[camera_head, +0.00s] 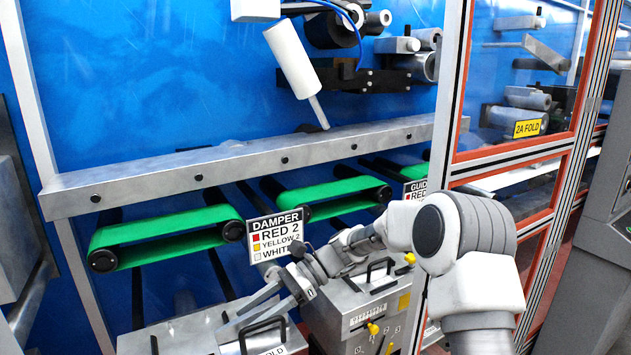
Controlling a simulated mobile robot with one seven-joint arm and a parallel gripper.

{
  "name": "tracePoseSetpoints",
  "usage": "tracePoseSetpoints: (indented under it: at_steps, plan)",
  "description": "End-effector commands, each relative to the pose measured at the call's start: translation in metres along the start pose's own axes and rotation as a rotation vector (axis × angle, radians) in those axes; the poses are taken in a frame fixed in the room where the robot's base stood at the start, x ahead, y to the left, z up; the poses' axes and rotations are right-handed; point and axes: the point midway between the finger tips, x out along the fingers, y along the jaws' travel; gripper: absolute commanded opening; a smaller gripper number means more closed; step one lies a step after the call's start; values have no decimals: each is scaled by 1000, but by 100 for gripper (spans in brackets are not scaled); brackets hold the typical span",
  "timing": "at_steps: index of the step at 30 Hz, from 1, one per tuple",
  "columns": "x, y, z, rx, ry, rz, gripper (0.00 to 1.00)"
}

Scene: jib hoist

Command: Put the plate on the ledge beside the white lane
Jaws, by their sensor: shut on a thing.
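My gripper (245,307) is at the lower middle, low over the grey metal tops, its fingers pointing down and left. It is shut on a thin grey thing at its fingertips; the plate's outline is hard to tell from the grey metal around it. A black handle (268,326) shows close beside the fingers. A long grey metal ledge (250,164) runs across the blue panel, above and behind the gripper. A white lane (515,178) appears to show behind the framed window at the right; I cannot tell surely that it is the one named.
Green belts (165,232) (335,193) stick out below the ledge. A sign reading DAMPER (276,235) hangs between them. A grey box (350,300) with yellow knobs stands right of the gripper. A white cylinder (291,60) on a rod leans above the ledge.

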Motion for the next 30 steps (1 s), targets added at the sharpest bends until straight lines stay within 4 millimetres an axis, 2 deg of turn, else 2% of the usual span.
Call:
tracePoseSetpoints:
  at_steps: [4, 11, 17, 21, 25, 30]
  plan:
    - [0, 0, 1, -2, -2, 0, 0]
    - [-30, 15, -43, 89, 0, -203, 0]
    - [-76, 38, -98, 209, 0, -487, 0]
    - [-112, 61, -137, 298, 0, -704, 0]
    - [-141, 84, -165, 364, 0, -868, 0]
    - [-165, 106, -186, 415, -1, -1002, 0]
